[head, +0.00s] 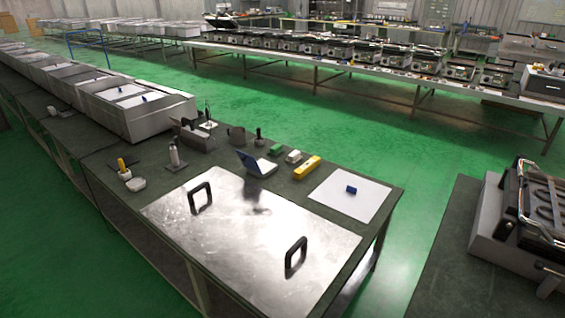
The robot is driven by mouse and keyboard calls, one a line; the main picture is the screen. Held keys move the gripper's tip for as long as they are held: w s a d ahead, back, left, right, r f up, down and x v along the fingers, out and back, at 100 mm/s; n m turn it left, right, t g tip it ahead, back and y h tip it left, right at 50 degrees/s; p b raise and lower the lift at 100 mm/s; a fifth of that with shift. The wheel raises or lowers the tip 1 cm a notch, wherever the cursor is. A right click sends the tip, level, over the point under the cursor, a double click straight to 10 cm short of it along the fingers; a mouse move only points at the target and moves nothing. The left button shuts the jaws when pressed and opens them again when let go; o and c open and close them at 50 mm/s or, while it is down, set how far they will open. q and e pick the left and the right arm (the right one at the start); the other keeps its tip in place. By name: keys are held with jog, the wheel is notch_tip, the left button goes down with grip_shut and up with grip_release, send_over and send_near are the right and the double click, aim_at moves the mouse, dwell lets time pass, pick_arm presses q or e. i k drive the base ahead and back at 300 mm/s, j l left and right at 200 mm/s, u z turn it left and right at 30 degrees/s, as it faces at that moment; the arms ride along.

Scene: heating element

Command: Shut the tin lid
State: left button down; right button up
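A small tin (263,168) stands open on the dark green worktable, just behind the shiny metal plate. Its blue lid (246,162) is raised and tilted on the left side of a pale base. The contents of the base are too small to tell. Neither of my grippers shows in the head view, and no arm of mine is in the picture.
The metal plate (240,250) with two black handles (200,197) covers the table front. Right of the tin are green and white blocks, a yellow object (307,168) and a white sheet (350,205). A dark metal cup (237,136) and tool holders (197,135) stand behind and left.

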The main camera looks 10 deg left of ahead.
aim_at(250, 161)
jog(key=i+j+z, duration=0.15)
jog(key=j+z, duration=0.15)
jog(key=z, duration=0.2)
jog(key=j+z, duration=0.45)
jog(key=i+j+z, duration=0.1)
jog(key=j+z, duration=0.35)
jog(key=j, duration=1.1)
jog(key=k+j, duration=0.1)
jog(key=j, duration=0.65)
jog(key=z, duration=0.05)
